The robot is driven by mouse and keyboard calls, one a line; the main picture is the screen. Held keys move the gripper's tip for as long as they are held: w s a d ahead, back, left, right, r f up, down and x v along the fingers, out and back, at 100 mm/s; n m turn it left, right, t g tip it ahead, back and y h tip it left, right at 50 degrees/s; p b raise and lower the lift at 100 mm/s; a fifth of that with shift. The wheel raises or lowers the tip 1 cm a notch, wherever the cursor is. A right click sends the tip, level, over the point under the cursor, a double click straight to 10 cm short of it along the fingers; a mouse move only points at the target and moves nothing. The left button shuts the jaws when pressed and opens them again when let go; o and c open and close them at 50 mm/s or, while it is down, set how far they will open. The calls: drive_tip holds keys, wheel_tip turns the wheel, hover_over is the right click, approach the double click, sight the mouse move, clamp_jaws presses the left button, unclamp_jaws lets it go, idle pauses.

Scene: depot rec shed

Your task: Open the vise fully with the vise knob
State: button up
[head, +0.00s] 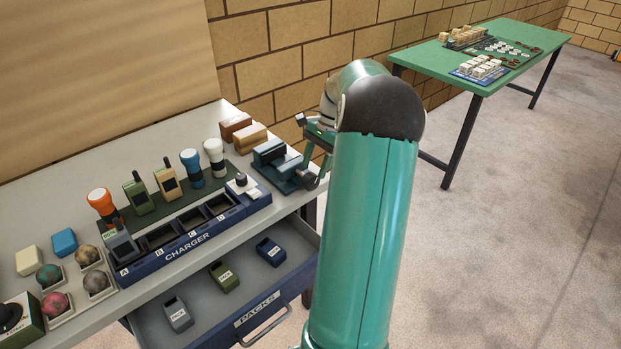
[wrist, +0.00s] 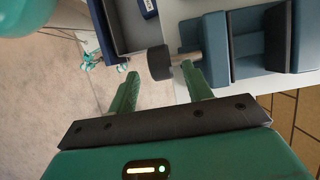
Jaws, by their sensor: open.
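The blue-grey vise (head: 283,171) sits at the right end of the workbench, and its blue blocks fill the upper right of the wrist view (wrist: 252,44). In the head view my arm partly hides the gripper.
A blue charger (head: 190,247) stands left of the vise, with torches and radios behind it. Below, an open drawer (head: 205,322) holds several packs. Tan and brown blocks (head: 250,135) lie behind the vise. A green table (head: 437,57) stands far right; the floor between is clear.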

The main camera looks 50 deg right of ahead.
sight(308, 176)
drive_tip(key=x, duration=0.5)
drive_tip(key=c, duration=1)
drive_tip(key=shift+w+a+g+h, duration=0.1)
drive_tip(key=shift+a+g+h, duration=0.1)
drive_tip(key=shift+h, duration=0.75)
drive_tip(key=shift+a+g+h, duration=0.1)
drive_tip(key=shift+g+h, duration=0.1)
drive_tip(key=shift+h, duration=1.75)
drive_tip(key=shift+g, duration=0.3)
